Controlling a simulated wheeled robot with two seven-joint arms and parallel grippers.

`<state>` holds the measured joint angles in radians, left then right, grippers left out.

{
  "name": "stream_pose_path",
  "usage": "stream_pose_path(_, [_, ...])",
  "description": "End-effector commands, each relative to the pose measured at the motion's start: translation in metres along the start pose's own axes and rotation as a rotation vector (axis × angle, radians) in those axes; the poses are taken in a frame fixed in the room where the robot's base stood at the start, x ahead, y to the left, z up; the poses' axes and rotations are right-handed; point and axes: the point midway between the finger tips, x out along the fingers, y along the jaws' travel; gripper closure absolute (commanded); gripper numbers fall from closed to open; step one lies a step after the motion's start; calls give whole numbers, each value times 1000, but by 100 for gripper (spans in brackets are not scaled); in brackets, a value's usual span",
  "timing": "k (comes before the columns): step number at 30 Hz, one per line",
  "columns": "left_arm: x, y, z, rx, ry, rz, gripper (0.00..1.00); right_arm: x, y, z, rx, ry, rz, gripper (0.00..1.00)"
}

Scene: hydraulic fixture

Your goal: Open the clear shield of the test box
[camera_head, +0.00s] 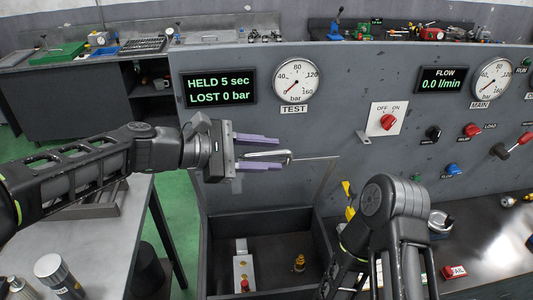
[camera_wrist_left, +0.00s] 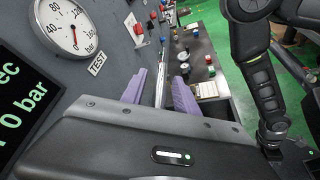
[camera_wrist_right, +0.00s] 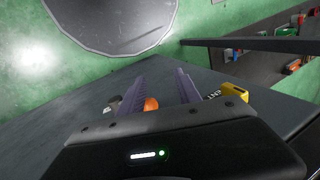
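The test box (camera_head: 212,250) is a dark open-topped tray below the panel in the head view. Thin edges of what looks like its clear shield (camera_head: 331,178) show above it, raised and tilted; the pane itself is hard to see. A silver bar handle (camera_head: 275,154) lies along its upper edge. My left gripper (camera_head: 258,152) has its purple fingers on either side of the handle, with a visible gap; the handle also shows between them in the left wrist view (camera_wrist_left: 161,85). My right gripper (camera_wrist_right: 158,82) is open and empty in the right wrist view.
Inside the box are a white block (camera_head: 243,270) and a brass fitting (camera_head: 299,262). The panel behind carries a TEST gauge (camera_head: 296,81), a red OFF/ON switch (camera_head: 388,121) and several knobs. My right arm stands right of the box. A side table (camera_head: 100,235) is at the left.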

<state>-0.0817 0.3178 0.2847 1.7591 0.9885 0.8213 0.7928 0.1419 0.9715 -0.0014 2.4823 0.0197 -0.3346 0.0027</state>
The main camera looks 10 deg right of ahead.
Motion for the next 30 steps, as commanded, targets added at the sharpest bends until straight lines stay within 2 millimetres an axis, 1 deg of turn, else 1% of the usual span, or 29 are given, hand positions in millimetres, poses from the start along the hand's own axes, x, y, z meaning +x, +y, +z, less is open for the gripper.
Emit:
stream_pose_path(7, [-1,0,1,2,-1,1,64,0,0,0,0,0,0,60])
stream_pose_path(10, [-7,0,0,3,-1,2,64,3,1,0,0,1,-1,60])
stream_pose_path(14, [-23,0,-1,4,1,4,64,8,2,0,-1,2,-2,60])
stream_pose_path(18, [-47,0,-2,3,1,4,64,15,4,-1,-2,5,-4,60])
stream_pose_path(22, [-66,0,-1,2,1,3,64,19,4,-1,-3,7,-6,60])
stream_pose_path(25, [-75,0,0,3,0,2,64,21,4,-1,-4,8,-7,60])
stream_pose_path(30, [-79,0,0,1,0,0,64,20,4,-1,-4,8,-7,60])
